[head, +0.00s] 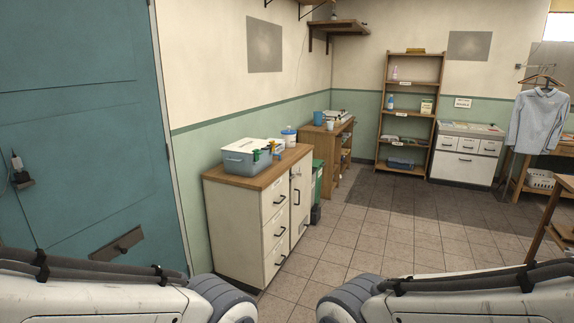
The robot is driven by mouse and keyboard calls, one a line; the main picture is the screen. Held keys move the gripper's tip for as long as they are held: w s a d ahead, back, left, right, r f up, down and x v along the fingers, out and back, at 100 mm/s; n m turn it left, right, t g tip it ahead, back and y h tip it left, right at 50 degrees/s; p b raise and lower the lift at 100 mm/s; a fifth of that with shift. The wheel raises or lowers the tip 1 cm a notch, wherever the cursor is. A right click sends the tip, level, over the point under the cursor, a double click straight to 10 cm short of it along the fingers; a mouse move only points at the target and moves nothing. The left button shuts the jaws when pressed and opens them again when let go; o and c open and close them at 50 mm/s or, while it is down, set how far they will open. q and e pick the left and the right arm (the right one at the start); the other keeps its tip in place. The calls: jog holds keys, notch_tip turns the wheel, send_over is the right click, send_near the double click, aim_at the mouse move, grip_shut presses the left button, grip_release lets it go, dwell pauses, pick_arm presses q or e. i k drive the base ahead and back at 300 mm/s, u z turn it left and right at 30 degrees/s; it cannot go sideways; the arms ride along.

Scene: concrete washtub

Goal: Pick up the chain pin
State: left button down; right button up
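I cannot make out the chain pin for certain. A small pale piece (17,162) with a thin dark line beside it shows on the blue door (90,110) at the far left, just above a dark bracket (24,181). It is too small to tell whether this is the pin. My two arms come in along the bottom edge, left and right. Both bend out of the picture at the bottom, and neither gripper shows.
A white cabinet (240,232) with a wooden top stands beside the door, carrying a grey-blue toolbox (242,161). A wooden desk (322,145), a shelf (409,112) and a drawer unit (466,155) stand farther back. The tiled floor (390,230) is clear in the middle.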

aim_at(17, 164)
jog(key=u, duration=0.1)
jog(key=i, duration=1.6)
jog(key=u, duration=0.55)
jog(key=i, duration=0.8)
jog(key=u, duration=1.55)
jog(key=i, duration=0.85)
jog(key=u, duration=0.75)
